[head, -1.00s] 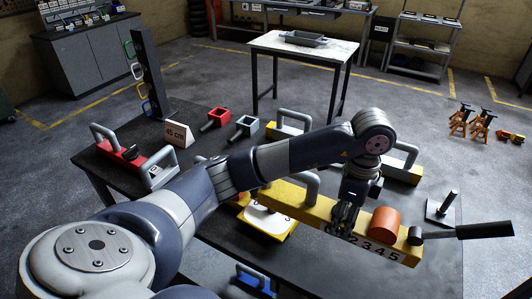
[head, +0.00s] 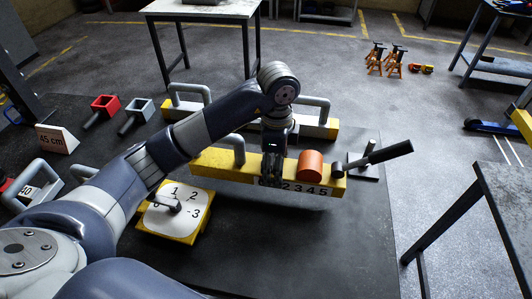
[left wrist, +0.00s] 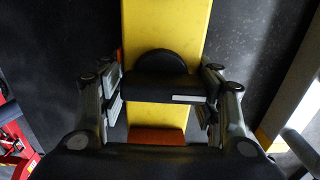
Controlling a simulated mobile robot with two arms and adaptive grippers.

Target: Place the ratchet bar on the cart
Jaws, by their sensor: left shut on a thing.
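My left gripper (head: 272,172) is over the yellow bar (head: 225,166), which carries a number scale, a grey loop handle and an orange cylinder (head: 311,165). In the left wrist view its fingers (left wrist: 160,95) close from both sides on a black block with a rounded top (left wrist: 160,66), set on the yellow bar. A bar with a black grip (head: 390,151) sticks out past the bar's right end; I cannot tell whether this is the ratchet bar. I cannot make out a cart for certain. My right gripper is not in view.
The dark bench (head: 300,260) is clear at front right. A numbered yellow dial box (head: 175,213), a "45 cm" sign (head: 57,139) and red (head: 105,104) and grey sockets (head: 142,112) lie left. A second dark table (head: 500,190) stands right. Orange stands (head: 385,58) are on the floor.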

